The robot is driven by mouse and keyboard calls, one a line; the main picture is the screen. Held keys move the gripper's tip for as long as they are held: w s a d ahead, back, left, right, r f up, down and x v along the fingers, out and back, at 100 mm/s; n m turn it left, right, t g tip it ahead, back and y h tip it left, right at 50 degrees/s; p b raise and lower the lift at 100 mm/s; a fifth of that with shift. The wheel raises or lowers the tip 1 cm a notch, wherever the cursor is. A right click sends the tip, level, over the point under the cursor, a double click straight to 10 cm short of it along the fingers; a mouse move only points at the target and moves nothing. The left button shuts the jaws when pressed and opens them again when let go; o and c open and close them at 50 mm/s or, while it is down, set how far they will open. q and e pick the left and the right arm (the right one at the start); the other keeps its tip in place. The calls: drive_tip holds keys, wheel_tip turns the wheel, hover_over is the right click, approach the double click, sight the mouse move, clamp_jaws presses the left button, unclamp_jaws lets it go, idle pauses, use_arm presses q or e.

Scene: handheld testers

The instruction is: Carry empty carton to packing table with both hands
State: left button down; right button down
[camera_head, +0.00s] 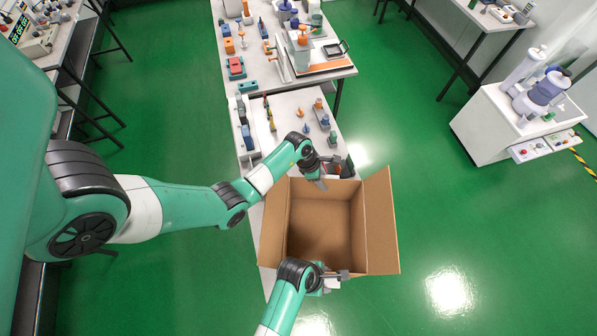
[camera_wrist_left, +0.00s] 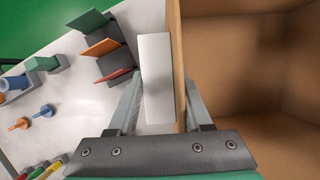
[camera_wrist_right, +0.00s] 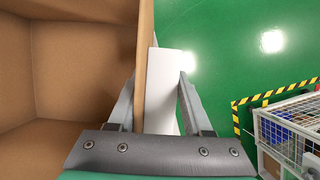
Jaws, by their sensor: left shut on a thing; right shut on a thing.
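The open brown carton (camera_head: 381,222) is at the near end of the long white table (camera_head: 254,212), its right part over the green floor. I see no contents inside. I cannot tell whether it rests on the table or is held above it. My left gripper (camera_head: 319,176) is shut on the far wall; the left wrist view shows that wall (camera_wrist_left: 178,60) between its fingers, beside a pale block. My right gripper (camera_head: 335,279) is shut on the near wall; the right wrist view shows that wall (camera_wrist_right: 144,60) between its fingers, also beside a pale strip.
Small coloured tools and holders (camera_head: 268,112) stand on the table beyond the carton. A white cabinet (camera_head: 490,125) with bottles stands at the right. A wire cage cart (camera_wrist_right: 290,130) with striped floor tape shows in the right wrist view. The floor right of the carton is clear.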

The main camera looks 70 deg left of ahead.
use_arm(q)
drive_tip(key=c, duration=0.8)
unclamp_jaws()
drive_tip(key=shift+f, duration=0.55)
use_arm(e)
drive_tip(key=c, duration=0.8)
unclamp_jaws()
drive_tip(key=shift+f, duration=0.45)
use_arm(q)
drive_tip(key=shift+o, duration=1.3)
drive_tip(key=shift+r, duration=0.2)
use_arm(e)
drive_tip(key=shift+o, duration=1.3)
drive_tip(key=shift+r, duration=0.2)
use_arm(q)
drive_tip(key=shift+o, duration=1.1)
use_arm(e)
drive_tip(key=shift+o, duration=1.1)
use_arm(q)
drive_tip(key=shift+r, duration=0.15)
use_arm(e)
drive_tip(key=v, duration=1.2)
use_arm(q)
drive_tip(key=v, duration=1.1)
drive_tip(key=shift+s+r, duration=0.25)
drive_tip(key=shift+r, duration=0.05)
use_arm(e)
drive_tip(key=shift+w+d, duration=0.1)
